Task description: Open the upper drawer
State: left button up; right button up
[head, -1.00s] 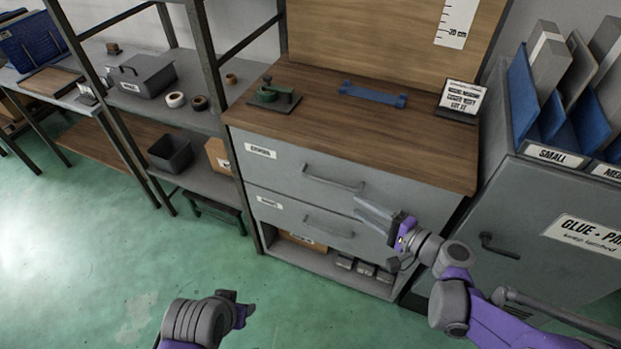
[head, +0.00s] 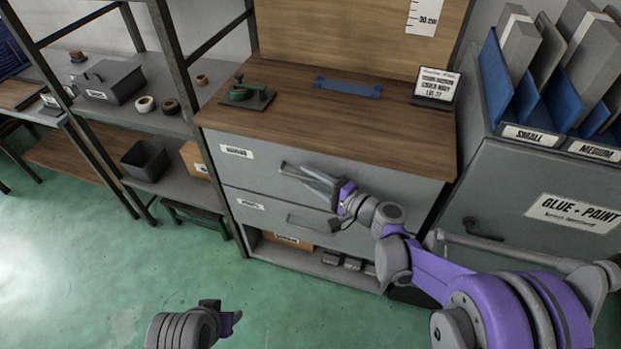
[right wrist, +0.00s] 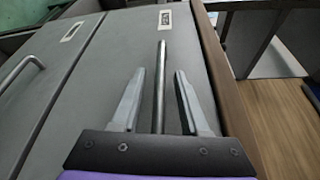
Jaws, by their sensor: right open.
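The grey cabinet's upper drawer (head: 262,160) has a small label at its left and looks shut, flush with the front. Its bar handle (right wrist: 160,85) runs between the two fingers of my right gripper (right wrist: 160,100) in the right wrist view. The fingers are open, one on each side of the bar, with gaps visible. In the head view my right gripper (head: 284,167) is in front of the upper drawer and mostly hides that handle. Whether the fingers reach around the bar in depth is hard to tell. My left gripper (head: 233,320) is low over the floor, its jaws unclear.
The lower drawer (head: 265,210) is below, its handle (right wrist: 20,72) left in the wrist view. The wooden top (head: 340,120) carries a green device (head: 243,93), a blue bar (head: 348,88) and a sign (head: 437,86). A grey cabinet (head: 480,190) stands right, shelving left.

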grip_shut()
dwell(1.4)
